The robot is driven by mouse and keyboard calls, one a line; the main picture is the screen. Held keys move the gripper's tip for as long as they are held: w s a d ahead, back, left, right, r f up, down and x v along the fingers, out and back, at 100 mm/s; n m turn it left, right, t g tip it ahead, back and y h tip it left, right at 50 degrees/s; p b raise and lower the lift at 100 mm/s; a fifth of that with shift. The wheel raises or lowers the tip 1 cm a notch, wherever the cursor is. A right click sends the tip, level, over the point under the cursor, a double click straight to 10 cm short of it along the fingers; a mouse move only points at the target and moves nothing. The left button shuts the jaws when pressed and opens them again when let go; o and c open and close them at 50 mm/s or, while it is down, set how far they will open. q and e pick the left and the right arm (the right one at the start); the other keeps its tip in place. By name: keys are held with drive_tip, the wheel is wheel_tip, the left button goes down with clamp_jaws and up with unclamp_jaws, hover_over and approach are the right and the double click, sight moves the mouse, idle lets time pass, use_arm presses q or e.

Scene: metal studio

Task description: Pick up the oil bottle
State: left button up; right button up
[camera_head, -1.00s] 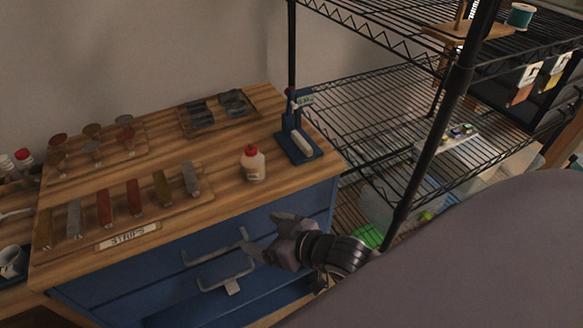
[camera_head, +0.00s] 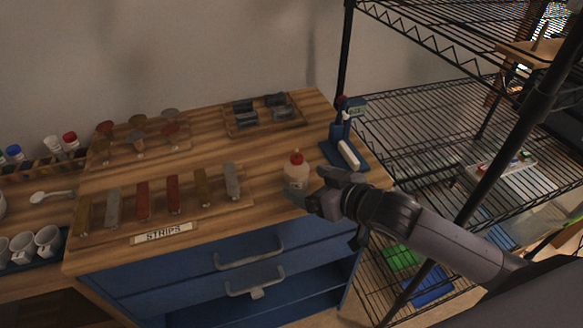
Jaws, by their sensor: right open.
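The oil bottle (camera_head: 297,168) is a small pale bottle with a red cap, standing upright near the front right of the wooden cabinet top (camera_head: 268,207). My right gripper (camera_head: 298,192) comes in from the right and is open. Its fingers are at the front of the bottle, low down, and hide part of its base. I cannot tell whether they touch it. My left gripper is not in view.
A blue stand (camera_head: 345,150) is close behind and right of the bottle. Coloured strips (camera_head: 173,195) lie left of it behind a "STRIPS" label (camera_head: 161,233). A black wire shelf (camera_head: 430,130) stands to the right. Blue drawers (camera_head: 240,265) are below.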

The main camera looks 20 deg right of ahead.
sight(292, 171)
drive_tip(key=shift+w+r+x, duration=0.1)
drive_tip(key=shift+r+x, duration=0.05)
drive_tip(key=shift+x, duration=0.95)
drive_tip(key=shift+w+r+x, duration=0.1)
drive_tip(key=shift+r+x, duration=0.05)
drive_tip(key=shift+x, duration=0.9)
drive_tip(key=shift+w+r+x, duration=0.1)
drive_tip(key=shift+r+x, duration=0.05)
drive_tip(key=shift+x, duration=0.95)
drive_tip(key=shift+d, duration=0.1)
drive_tip(key=c, duration=1.2)
drive_tip(key=shift+r, duration=0.1)
